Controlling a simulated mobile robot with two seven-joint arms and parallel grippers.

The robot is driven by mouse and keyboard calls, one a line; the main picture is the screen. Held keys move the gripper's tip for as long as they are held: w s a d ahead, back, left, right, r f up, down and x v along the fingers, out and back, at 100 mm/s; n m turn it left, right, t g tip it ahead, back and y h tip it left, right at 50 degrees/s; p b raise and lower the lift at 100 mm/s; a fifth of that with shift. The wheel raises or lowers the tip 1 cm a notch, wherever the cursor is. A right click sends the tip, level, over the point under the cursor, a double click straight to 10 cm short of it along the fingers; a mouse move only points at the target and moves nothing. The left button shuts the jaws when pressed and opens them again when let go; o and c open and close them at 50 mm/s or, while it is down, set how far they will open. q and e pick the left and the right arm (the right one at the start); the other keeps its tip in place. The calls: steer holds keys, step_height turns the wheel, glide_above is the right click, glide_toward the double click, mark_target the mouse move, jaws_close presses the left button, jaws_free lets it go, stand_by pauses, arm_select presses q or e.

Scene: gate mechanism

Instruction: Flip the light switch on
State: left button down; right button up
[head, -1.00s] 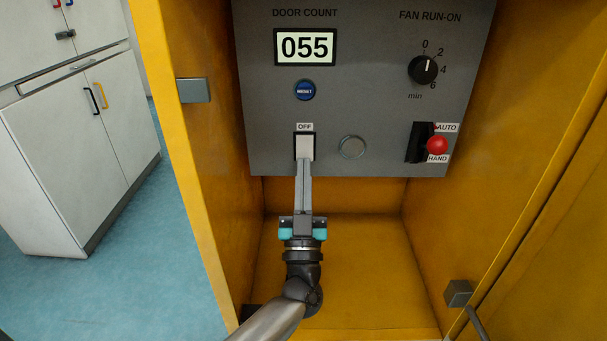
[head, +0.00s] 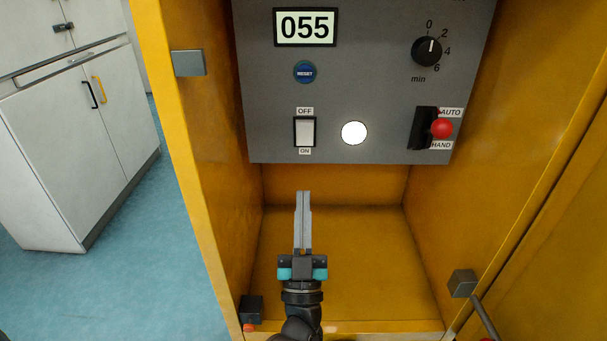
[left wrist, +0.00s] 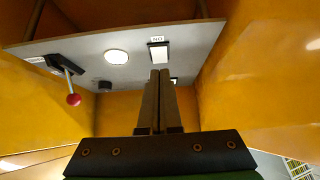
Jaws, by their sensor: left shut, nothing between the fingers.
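The light switch (head: 305,132) is a white rocker in a black frame on the grey panel, with an OFF label above and an ON label below. It also shows in the left wrist view (left wrist: 159,54). The round lamp (head: 354,133) to its right glows white. My left gripper (head: 303,194) is shut and empty, below the panel and apart from the switch. Its fingers (left wrist: 160,72) point up toward the panel in the left wrist view. My right gripper is not in view.
The panel sits inside a yellow cabinet (head: 335,270). It carries a 055 display (head: 305,27), a blue RESET button (head: 305,72), a black dial (head: 426,52) and a red-knobbed lever (head: 441,128). White cupboards (head: 85,140) stand at the left.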

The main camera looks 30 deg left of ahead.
arm_select(q)
steer(key=v, duration=0.6)
steer(key=shift+s+f, duration=0.15)
steer(key=shift+f, duration=0.1)
steer(key=shift+d, duration=0.1)
stand_by(1.1)
